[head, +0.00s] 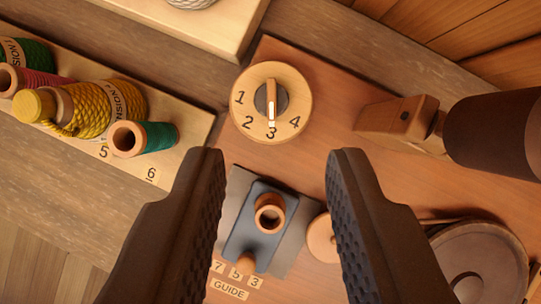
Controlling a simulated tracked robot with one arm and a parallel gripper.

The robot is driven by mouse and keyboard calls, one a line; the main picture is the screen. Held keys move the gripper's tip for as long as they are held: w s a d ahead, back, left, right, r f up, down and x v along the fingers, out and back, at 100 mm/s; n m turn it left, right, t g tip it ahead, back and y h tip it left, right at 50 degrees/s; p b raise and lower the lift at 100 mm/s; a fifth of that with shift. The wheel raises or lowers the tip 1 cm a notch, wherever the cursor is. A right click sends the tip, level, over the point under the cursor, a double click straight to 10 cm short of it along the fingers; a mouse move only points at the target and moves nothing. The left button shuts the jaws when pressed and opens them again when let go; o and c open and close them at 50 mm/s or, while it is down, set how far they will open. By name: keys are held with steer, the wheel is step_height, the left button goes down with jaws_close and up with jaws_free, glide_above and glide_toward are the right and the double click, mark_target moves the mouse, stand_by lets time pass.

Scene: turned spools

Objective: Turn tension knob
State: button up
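The tension knob (271,102) is a round wooden dial on a reddish wooden board, in the upper middle of the head view. Its face carries the numbers 1 to 4. A raised grip bar crosses its centre, and the bar's pale mark points at 3. My gripper (275,158) is open, with its two dark ridged fingers wide apart and nothing between the tips. In the picture the fingertips lie below the knob, one to each side, and appear apart from it. How high they are above the board I cannot tell.
A grey guide block (254,227) with a wooden tube shows between the fingers, above a "GUIDE" label (229,293). A spool rack (187,133) with several thread spools stands at left. A wooden bracket with a dark cylinder (495,134) juts in at right. A round wheel (480,268) is lower right.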

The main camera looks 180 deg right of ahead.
steer(key=g, duration=0.1)
glide_toward(271, 101)
steer(key=p+x, duration=0.1)
steer(key=x, duration=0.7)
steer(key=shift+w+f+p, duration=0.1)
steer(key=shift+f+p, duration=0.1)
steer(key=shift+p, duration=0.15)
jaws_close()
steer(key=shift+a, duration=0.3)
steer(key=shift+d, duration=0.25)
